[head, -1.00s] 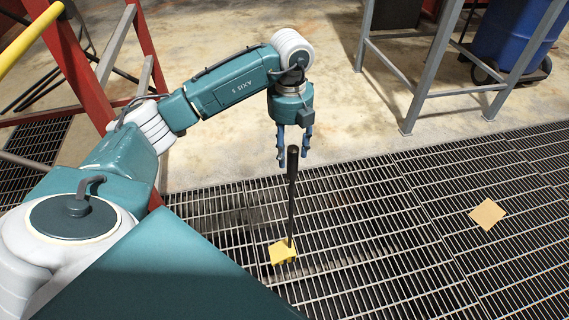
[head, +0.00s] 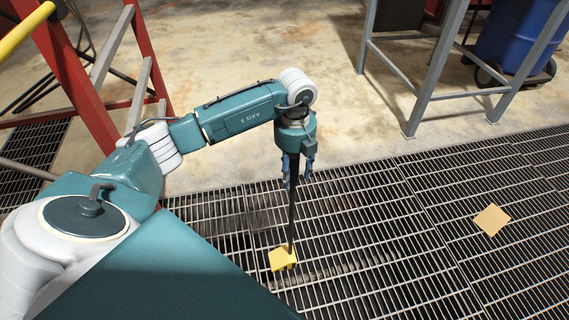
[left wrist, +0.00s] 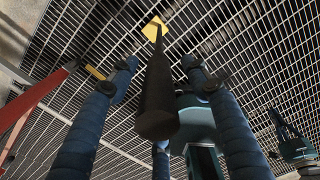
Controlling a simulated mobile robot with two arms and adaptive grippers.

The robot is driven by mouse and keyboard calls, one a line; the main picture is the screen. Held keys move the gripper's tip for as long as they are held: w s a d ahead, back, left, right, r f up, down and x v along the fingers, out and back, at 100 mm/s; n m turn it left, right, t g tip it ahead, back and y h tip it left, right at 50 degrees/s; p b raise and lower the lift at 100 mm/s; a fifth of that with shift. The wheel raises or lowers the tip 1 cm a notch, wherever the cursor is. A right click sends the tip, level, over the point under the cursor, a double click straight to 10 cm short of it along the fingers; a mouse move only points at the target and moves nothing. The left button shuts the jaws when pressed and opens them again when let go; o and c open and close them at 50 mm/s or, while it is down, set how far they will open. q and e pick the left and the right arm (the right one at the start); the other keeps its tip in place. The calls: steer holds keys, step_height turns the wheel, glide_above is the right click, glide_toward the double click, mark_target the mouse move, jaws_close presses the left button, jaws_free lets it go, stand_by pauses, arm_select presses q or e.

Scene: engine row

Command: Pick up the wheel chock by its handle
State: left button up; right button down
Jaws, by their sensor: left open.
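The wheel chock is a small yellow block (head: 282,259) on the floor grating, with a long black handle (head: 292,215) standing nearly upright from it. My left gripper (head: 297,178) points down at the top of the handle, its blue fingers open. In the left wrist view the handle (left wrist: 158,105) runs up between the open fingers, its thick end close to the camera, and the yellow block (left wrist: 155,28) lies beyond. A gap shows between the handle and the fingers there. My right gripper is not seen in the head view.
A tan square piece (head: 491,220) lies on the grating (head: 400,245) to the right. A grey steel stand (head: 428,85) and a blue drum (head: 520,38) are at the back right. A red frame (head: 75,75) stands at the left. The grating around the chock is clear.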

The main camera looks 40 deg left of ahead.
arm_select(q)
step_height(320, 180, down, 2)
steer(key=shift+f, duration=0.1)
jaws_close()
steer(key=shift+w+r, duration=0.2)
steer(key=shift+r, duration=0.1)
